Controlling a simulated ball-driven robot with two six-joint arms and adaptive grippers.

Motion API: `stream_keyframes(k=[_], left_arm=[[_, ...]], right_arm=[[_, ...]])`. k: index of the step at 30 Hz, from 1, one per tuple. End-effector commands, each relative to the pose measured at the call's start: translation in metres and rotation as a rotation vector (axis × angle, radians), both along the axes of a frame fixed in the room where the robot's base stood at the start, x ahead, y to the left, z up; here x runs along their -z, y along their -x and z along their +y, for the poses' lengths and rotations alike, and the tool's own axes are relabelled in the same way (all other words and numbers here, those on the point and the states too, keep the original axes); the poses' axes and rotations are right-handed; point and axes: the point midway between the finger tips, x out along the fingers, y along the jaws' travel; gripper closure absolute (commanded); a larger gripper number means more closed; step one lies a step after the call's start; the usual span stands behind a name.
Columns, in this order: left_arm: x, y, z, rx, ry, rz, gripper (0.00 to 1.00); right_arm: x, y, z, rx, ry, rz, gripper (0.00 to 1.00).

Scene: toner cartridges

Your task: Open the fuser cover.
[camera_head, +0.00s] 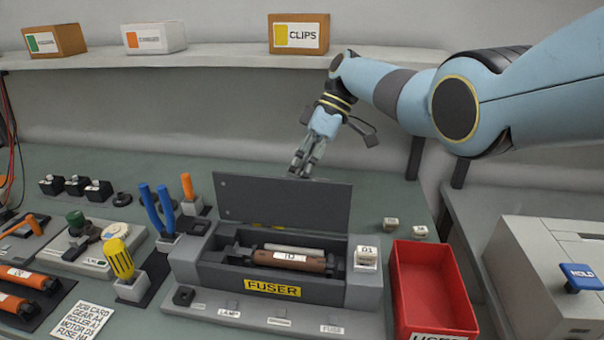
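The fuser unit (210,272) is a grey box with a yellow FUSER label, on the green bench. Its dark cover (282,202) stands raised along the back edge, leaning slightly, so the inside is exposed. A brown roller with a white tag (290,258) lies in the open bay. My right gripper (305,172) points down at the cover's top edge, right of its middle. Its fingertips are close to that edge; whether they touch it is unclear. The fingers look close together, but their opening is not clear. My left gripper is not in view.
Tool holders with blue pliers (150,208) and a yellow screwdriver (120,258) stand on the left. A shelf (200,56) holds boxes above. A grey machine (530,270) is at right.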

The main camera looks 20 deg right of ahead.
Motion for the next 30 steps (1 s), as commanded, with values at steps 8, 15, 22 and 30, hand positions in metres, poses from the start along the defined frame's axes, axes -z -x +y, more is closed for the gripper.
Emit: stream_keyframes(k=[8, 15, 22, 30], left_arm=[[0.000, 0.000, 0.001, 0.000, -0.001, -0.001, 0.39], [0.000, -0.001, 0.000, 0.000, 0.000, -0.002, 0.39], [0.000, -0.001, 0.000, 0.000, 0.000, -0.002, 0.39], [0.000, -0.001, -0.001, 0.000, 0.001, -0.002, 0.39]], right_arm=[[-0.024, -0.001, -0.001, -0.001, 0.000, -0.006, 0.66], [-0.074, -0.001, -0.001, -0.001, 0.001, -0.004, 0.66], [-0.098, 0.000, 0.000, 0.000, -0.001, 0.000, 0.66], [-0.100, 0.000, 0.000, 0.000, -0.001, 0.001, 0.66]])
